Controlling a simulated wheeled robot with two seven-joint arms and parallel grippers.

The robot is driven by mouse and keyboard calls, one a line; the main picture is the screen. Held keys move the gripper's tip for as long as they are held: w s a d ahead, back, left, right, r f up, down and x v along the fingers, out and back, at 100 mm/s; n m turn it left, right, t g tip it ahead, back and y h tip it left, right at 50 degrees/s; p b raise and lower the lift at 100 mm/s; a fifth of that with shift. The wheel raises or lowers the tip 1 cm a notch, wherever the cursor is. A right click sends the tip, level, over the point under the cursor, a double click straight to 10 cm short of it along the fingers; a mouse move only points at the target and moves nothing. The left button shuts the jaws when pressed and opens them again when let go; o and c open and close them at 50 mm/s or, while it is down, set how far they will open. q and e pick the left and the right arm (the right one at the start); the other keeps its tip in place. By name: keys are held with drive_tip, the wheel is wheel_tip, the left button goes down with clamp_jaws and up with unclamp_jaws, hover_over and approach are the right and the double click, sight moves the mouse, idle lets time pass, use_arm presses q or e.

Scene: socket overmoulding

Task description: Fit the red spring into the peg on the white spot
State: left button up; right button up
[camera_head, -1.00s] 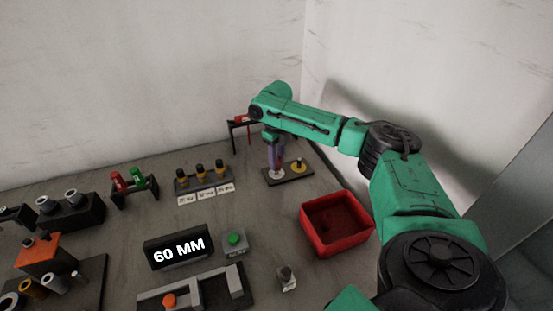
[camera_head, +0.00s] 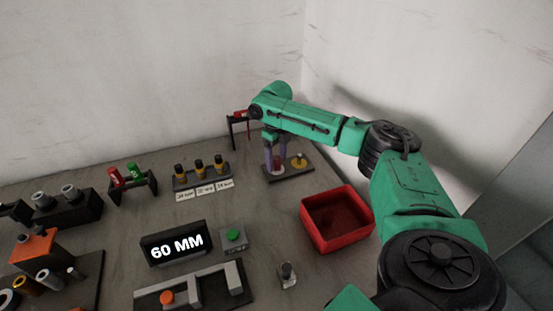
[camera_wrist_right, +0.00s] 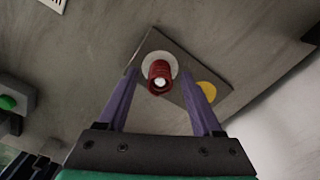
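The red spring (camera_wrist_right: 158,76) stands around a peg on the white spot (camera_wrist_right: 150,58) of a dark plate, seen in the right wrist view; the bright peg tip shows inside its ring. In the head view the red spring (camera_head: 276,163) shows between the purple fingers. My right gripper (camera_head: 275,157) is open above the plate (camera_head: 290,175), its fingers apart on either side of the spring. In the wrist view the right gripper (camera_wrist_right: 163,105) holds nothing. A yellow spot (camera_wrist_right: 207,91) lies beside the white one. My left gripper is not in view.
A red bin (camera_head: 337,219) stands in front of the plate. A rack with several black-and-yellow pieces (camera_head: 201,177) is to its left, and a dark stand (camera_head: 235,128) is behind. A 60 MM display (camera_head: 176,243) and green button (camera_head: 234,236) stand nearer.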

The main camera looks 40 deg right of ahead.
drive_tip(key=shift+r, duration=0.1)
wheel_tip(320, 180, up, 7)
drive_tip(key=shift+w+r, duration=0.1)
drive_tip(key=shift+r, duration=0.05)
wheel_tip(320, 180, up, 7)
drive_tip(key=p, duration=0.1)
drive_tip(key=shift+p, duration=0.35)
